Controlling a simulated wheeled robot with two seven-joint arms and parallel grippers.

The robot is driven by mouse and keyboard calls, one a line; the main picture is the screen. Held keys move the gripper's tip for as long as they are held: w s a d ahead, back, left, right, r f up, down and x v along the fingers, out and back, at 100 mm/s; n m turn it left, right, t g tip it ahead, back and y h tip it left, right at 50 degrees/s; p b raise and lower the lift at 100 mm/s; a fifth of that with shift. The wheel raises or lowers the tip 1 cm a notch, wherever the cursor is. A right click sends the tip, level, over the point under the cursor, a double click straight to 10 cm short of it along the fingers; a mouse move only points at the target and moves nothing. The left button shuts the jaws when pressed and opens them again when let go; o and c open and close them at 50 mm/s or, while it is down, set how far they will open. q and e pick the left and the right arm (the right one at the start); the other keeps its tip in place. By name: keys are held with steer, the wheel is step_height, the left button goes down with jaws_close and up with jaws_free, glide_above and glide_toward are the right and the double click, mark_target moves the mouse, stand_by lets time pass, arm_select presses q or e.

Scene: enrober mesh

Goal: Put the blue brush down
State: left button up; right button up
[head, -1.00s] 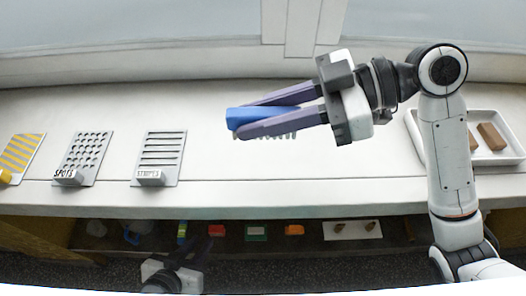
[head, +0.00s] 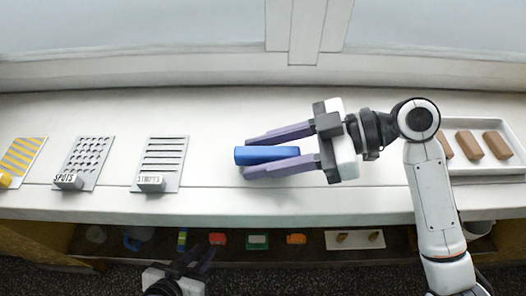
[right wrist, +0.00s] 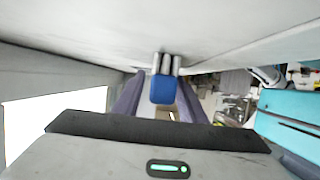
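The blue brush (head: 267,154) is at the middle of the white counter, blue side up. In the right wrist view the brush (right wrist: 163,90) shows grey bristles pointing at the pale counter surface, seemingly touching it. My right gripper (head: 246,156) has one finger on each side of the brush. A gap shows between the upper finger and the brush, so the fingers look open around it. In the right wrist view the right gripper (right wrist: 162,84) also straddles it. My left gripper (head: 200,259) is low in front of the counter, fingers apart and empty.
Left on the counter lie a yellow-striped plate (head: 22,156), a spots plate (head: 89,153) and a stripes plate (head: 164,155). A white tray (head: 508,172) with brown blocks stands right, behind my right arm. A lower shelf (head: 225,255) holds small items. Counter between stripes plate and brush is clear.

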steer(key=shift+r, duration=0.15)
steer(key=v, duration=1.2)
